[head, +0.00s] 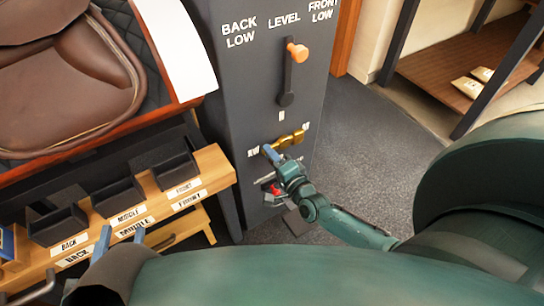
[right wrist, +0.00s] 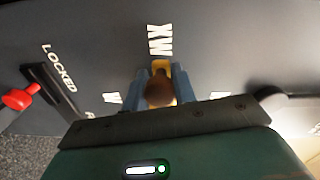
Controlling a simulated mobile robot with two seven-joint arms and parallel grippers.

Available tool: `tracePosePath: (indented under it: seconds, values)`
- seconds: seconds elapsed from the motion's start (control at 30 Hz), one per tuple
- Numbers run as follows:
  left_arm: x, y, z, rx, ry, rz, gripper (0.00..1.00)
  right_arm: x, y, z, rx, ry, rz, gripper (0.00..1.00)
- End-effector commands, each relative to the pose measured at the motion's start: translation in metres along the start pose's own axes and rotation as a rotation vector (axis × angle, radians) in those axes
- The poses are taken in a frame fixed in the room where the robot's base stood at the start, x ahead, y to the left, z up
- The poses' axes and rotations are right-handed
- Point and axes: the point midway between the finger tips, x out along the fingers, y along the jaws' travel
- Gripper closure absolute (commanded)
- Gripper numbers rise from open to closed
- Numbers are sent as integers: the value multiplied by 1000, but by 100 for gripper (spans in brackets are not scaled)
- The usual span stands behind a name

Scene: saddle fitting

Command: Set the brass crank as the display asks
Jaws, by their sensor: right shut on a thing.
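The brass crank (head: 292,138) is on the front of a dark grey column, between small white labels. Its arm points right and slightly up in the head view. My right gripper (head: 272,153) is at the crank's left end. In the right wrist view, the blue fingers (right wrist: 160,82) are shut on the crank, with a brown knob (right wrist: 160,91) between them. A label reading XW stands just beyond. My left gripper (head: 121,237) has its two blue fingers apart and empty, in front of the wooden rack. I cannot make out a display asking for a setting.
A red-knobbed lever (right wrist: 18,98) sits near LOCKED. A rack with black bins (head: 174,168) and a brown saddle (head: 70,75) are left.

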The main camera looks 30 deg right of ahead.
Motion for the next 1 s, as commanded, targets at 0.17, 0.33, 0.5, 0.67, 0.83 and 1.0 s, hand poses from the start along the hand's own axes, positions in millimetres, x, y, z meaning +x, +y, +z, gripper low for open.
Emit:
tracePosePath:
  seconds: [0.17, 0.33, 0.5, 0.67, 0.83, 1.0]
  values:
    - [0, 0, 0, -2, -6, -1, 64, 0, 0, -1, 16, 0, 2, 100]
    - [0, 0, 0, -2, -5, -1, 64, 0, 0, -1, 18, 0, 1, 100]
    - [0, 0, 0, -2, -3, -1, 64, 0, -1, -1, 18, 0, 1, 72]
    - [0, 0, -1, -2, -1, -1, 64, 0, -1, -1, 16, 0, 1, 59]
    - [0, 0, -1, -3, 0, -1, 64, 0, -1, 0, 15, -1, 1, 52]
    - [0, 0, -2, -3, 0, 0, 64, -1, -1, 0, 15, -1, 1, 52]
